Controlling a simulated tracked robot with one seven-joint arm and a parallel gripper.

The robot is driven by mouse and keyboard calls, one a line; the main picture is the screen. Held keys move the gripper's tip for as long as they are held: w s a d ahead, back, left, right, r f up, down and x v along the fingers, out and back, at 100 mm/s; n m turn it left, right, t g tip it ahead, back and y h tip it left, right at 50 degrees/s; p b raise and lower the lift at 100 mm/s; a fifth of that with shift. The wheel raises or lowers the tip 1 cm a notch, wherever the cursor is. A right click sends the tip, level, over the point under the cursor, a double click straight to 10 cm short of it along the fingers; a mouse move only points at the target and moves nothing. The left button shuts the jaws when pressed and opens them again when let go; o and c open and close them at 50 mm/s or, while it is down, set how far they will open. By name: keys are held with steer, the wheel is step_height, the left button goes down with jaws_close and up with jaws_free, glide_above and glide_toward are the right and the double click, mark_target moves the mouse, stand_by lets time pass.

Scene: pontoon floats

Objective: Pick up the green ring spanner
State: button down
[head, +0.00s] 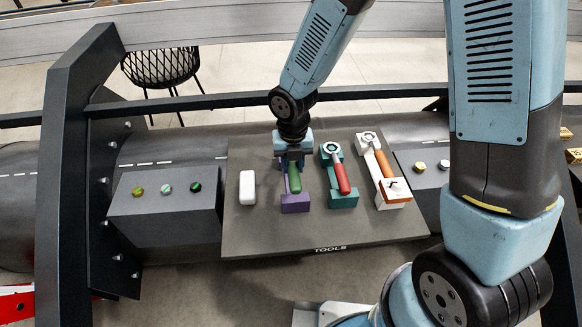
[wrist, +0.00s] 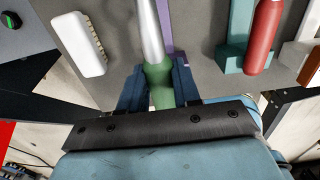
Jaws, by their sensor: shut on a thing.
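The green ring spanner (head: 294,181) has a green handle and lies in line with a purple holder (head: 295,203) on the grey tools board. In the wrist view its green handle (wrist: 160,82) and silver shaft (wrist: 150,30) show between my fingers. My gripper (head: 293,160) points down over the spanner and hides its far end in the head view. In the wrist view my gripper (wrist: 159,90) is shut on the green handle. I cannot tell whether the spanner is clear of the holder.
A red-handled spanner (head: 342,178) in a teal holder (head: 343,202) and an orange-handled tool (head: 384,163) in a white holder stand to the right. A dark box (head: 165,214) with round buttons stands further left.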

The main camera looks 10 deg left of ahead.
steer(key=s+r, duration=0.1)
steer(key=r, duration=0.1)
steer(key=s+r, duration=0.1)
steer(key=shift+s+d+r, duration=0.15)
steer(key=shift+s+d, duration=0.1)
steer(key=shift+s, duration=0.05)
steer(key=s+d+r, duration=0.1)
steer(key=s+r, duration=0.2)
steer(key=s, duration=0.6)
steer(key=shift+r, duration=0.4)
steer(key=shift+w+d, duration=0.1)
steer(key=c, duration=1.3)
jaws_free()
steer(key=shift+c, duration=0.2)
jaws_close()
